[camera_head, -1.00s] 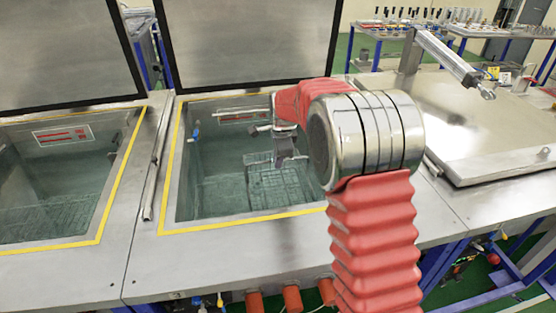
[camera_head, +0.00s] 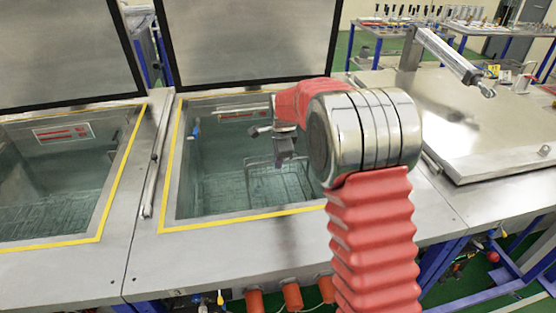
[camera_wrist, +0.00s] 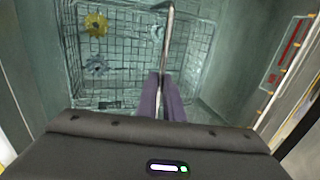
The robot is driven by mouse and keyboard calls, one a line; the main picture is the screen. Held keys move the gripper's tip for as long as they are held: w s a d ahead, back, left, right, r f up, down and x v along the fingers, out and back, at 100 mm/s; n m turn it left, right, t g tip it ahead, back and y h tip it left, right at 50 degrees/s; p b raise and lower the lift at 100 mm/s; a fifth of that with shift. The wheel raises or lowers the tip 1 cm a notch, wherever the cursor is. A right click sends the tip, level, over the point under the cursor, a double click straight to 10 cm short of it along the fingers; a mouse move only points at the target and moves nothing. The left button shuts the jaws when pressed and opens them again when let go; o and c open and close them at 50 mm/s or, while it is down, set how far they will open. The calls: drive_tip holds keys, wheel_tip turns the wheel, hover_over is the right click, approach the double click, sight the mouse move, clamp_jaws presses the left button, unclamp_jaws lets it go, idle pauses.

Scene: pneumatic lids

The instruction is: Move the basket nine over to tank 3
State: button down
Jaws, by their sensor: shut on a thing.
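The wire basket (camera_wrist: 125,50) hangs or rests inside the open middle tank (camera_head: 178,200). In the wrist view it holds a yellow gear-like part (camera_wrist: 95,24), a blue-grey one (camera_wrist: 97,65) and a paler one near the handle. My gripper (camera_head: 285,160) is over the tank. In the wrist view my gripper (camera_wrist: 163,80) is shut on the basket's thin handle bar (camera_wrist: 168,35). In the head view only thin basket wires show below it. I cannot tell whether the basket touches the tank floor. No basket number is readable.
Another open tank (camera_head: 50,185) stands on the left, its lid (camera_head: 65,50) raised. The middle tank's lid (camera_head: 250,40) is also raised. On the right, a flat lid (camera_head: 490,125) with a pneumatic cylinder (camera_head: 450,58) is closed. A worktable with parts stands behind.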

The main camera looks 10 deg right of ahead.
drive_tip(key=shift+s+f, duration=0.2)
drive_tip(key=shift+f, duration=0.55)
idle(0.6)
drive_tip(key=c, duration=1.8)
unclamp_jaws()
drive_tip(key=shift+w+r, duration=0.1)
drive_tip(key=v, duration=1.3)
drive_tip(key=shift+r, duration=0.4)
drive_tip(key=shift+r, duration=5.95)
drive_tip(key=shift+n, duration=0.3)
